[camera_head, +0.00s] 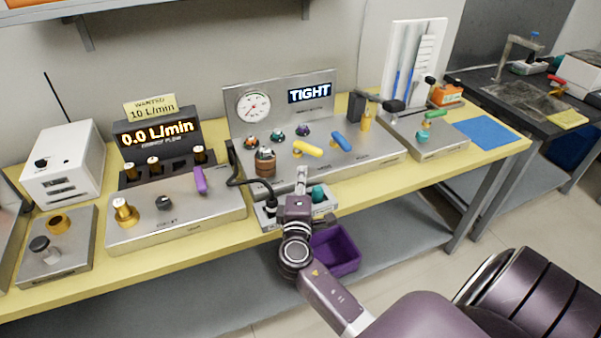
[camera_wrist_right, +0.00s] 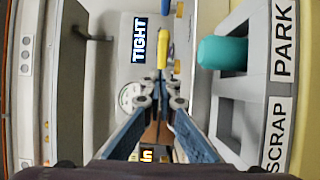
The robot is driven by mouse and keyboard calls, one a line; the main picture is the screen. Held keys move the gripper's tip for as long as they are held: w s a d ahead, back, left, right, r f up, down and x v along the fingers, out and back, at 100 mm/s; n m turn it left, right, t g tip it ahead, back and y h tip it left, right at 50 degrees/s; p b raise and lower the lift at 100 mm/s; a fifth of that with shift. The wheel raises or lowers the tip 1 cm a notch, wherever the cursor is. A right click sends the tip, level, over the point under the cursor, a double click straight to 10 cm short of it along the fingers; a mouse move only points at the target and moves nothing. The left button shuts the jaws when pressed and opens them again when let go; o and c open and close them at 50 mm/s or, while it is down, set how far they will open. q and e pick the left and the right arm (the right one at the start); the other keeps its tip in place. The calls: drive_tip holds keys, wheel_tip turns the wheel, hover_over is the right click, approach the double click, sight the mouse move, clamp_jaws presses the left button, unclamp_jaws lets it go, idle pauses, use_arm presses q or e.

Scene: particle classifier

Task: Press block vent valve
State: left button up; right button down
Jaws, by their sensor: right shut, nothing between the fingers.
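The central metal block (camera_head: 370,150) has a yellow lever (camera_head: 308,149) and a blue lever (camera_head: 341,140) on its top. Its back panel carries a round gauge (camera_head: 253,105) and a display (camera_head: 310,92) reading TIGHT. I cannot read which lever is the vent valve. My right gripper (camera_head: 302,172) is shut and empty, in front of the yellow lever in the head view. In the right wrist view the yellow lever (camera_wrist_right: 162,50) shows just beyond the fingertips (camera_wrist_right: 160,85); contact cannot be told. My left gripper is not in view.
A teal piece (camera_wrist_right: 222,52) sits in the tray labelled PARK and SCRAP (camera_wrist_right: 278,120), beside my right gripper. A copper-coloured fitting (camera_head: 264,168) stands left of it. A purple bin (camera_head: 335,250) is below the table edge. A flow display (camera_head: 157,134) reads 0.0 L/min.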

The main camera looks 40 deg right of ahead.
drive_tip(key=s, duration=0.2)
drive_tip(key=s+f+b, duration=0.1)
drive_tip(key=shift+s+a, duration=0.3)
drive_tip(key=shift+s, duration=0.05)
drive_tip(key=v, duration=0.2)
drive_tip(key=shift+s+r, duration=0.2)
drive_tip(key=shift+s, duration=0.1)
drive_tip(key=shift+s+a, duration=0.2)
drive_tip(key=shift+s, duration=0.05)
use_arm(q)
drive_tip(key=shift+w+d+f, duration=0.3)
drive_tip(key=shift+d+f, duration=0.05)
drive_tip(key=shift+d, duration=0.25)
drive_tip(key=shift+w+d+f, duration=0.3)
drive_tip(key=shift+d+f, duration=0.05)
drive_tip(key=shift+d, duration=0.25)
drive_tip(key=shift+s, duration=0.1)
